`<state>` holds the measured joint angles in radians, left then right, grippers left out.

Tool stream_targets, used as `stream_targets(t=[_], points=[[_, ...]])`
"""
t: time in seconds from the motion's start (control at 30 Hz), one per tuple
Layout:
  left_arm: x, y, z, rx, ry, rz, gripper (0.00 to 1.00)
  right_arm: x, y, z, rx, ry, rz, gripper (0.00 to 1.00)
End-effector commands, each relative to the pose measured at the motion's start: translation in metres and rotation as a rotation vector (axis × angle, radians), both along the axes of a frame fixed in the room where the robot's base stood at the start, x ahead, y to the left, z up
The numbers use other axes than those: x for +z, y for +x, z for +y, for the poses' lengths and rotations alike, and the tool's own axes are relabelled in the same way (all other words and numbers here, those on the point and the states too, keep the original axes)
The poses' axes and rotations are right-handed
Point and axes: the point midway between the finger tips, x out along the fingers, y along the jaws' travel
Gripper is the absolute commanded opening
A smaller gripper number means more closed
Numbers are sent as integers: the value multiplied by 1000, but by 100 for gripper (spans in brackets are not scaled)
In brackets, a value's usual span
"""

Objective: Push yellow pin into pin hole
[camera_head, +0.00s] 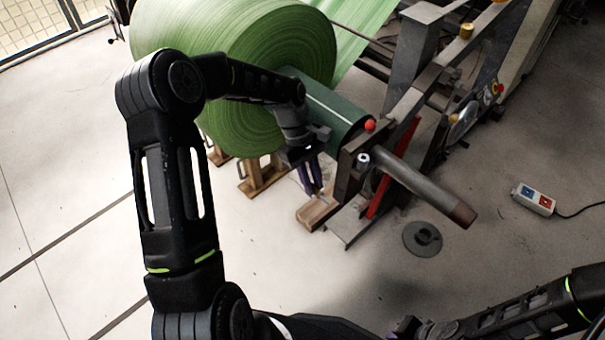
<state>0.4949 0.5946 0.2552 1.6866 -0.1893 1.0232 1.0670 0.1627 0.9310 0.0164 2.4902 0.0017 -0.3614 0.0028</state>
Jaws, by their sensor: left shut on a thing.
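My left gripper (311,178) points down beside the green roll, left of the machine's dark end bracket (347,168). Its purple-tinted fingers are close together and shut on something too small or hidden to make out. No yellow pin can be made out at the fingers. A small yellow-topped knob (466,31) stands on the machine frame at the upper right, far from the gripper. A small metal-topped black fitting (363,160) sits on the bracket; I cannot tell whether it holds the pin hole. My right gripper (406,326) shows only partly at the bottom edge, its jaws unclear.
A large green roll (265,75) stands behind my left arm. A metal shaft (425,185) sticks out from the bracket, with a red ball knob (370,125) above.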

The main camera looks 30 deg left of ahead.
Motion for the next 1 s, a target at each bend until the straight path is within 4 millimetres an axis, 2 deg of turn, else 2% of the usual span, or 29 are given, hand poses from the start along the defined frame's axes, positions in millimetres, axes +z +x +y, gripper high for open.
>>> stream_targets(t=[0.37,0.7,0.8,1.0], points=[[61,6,-27,-129,0,-5,0,0,0,0,0,0,0,0],[132,1,-57,-275,1,-5,0,0,0,0,0,0,0,0],[143,-2,-62,-300,0,-3,0,0,0,0,0,0,0,0],[146,-3,-63,-305,-1,0,0,0,0,0,0,0,0,0]])
